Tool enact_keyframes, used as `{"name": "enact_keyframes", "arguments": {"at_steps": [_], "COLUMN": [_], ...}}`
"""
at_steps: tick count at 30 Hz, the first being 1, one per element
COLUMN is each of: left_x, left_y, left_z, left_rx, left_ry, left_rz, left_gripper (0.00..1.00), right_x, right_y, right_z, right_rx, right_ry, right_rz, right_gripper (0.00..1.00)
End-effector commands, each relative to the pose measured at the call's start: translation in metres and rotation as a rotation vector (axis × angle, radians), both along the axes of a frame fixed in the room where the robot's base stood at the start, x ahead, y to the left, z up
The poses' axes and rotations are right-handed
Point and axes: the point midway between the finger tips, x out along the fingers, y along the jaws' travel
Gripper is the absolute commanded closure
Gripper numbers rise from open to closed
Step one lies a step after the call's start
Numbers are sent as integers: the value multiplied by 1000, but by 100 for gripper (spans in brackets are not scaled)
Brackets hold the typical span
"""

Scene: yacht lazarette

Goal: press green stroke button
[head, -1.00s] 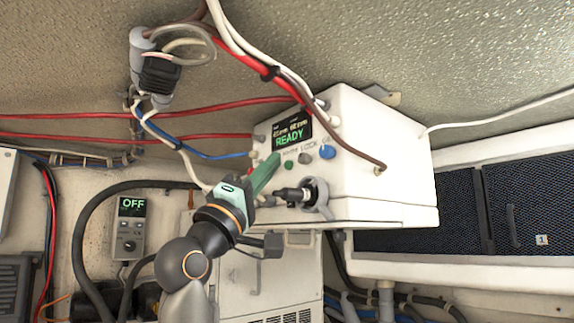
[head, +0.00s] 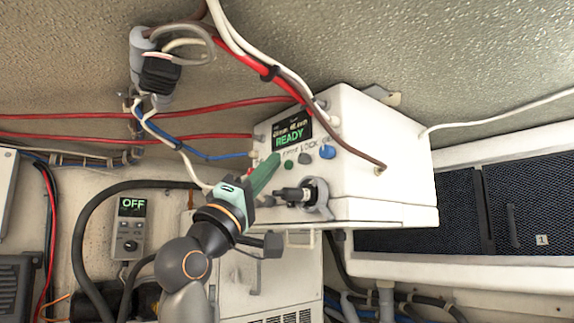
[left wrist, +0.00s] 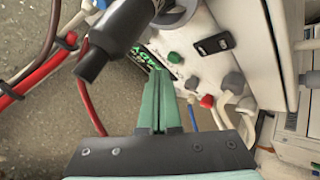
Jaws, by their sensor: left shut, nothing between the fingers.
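The green stroke button (head: 289,165) is a small round button below the display on the white control box. It also shows in the left wrist view (left wrist: 175,57), just beyond the fingertips and a little to their right. My left gripper (head: 274,160) is shut and empty, its green fingers pointing up at the box front, left of the button. In the left wrist view the closed fingers (left wrist: 160,75) end near the button, with a visible gap in the picture. Whether they touch the panel I cannot tell. My right gripper is not in view.
The display (head: 291,134) reads READY. A grey button (head: 305,158) and a blue button (head: 327,152) sit right of the green one. A red button (left wrist: 207,101) lies beside the fingers. A dark plug in a grey ring (head: 318,196) juts out below. Cables hang around the box.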

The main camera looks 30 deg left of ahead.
Motion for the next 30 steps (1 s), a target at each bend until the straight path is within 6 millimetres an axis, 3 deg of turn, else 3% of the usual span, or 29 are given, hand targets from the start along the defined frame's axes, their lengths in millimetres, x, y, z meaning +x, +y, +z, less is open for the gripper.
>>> {"name": "enact_keyframes", "arguments": {"at_steps": [30], "left_x": [9], "left_y": [-4], "left_z": [0], "left_rx": [0], "left_ry": [0], "left_rz": [0], "left_gripper": [100], "right_x": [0], "right_y": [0], "right_z": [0], "right_rx": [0], "right_ry": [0], "right_rz": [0], "right_gripper": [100]}}
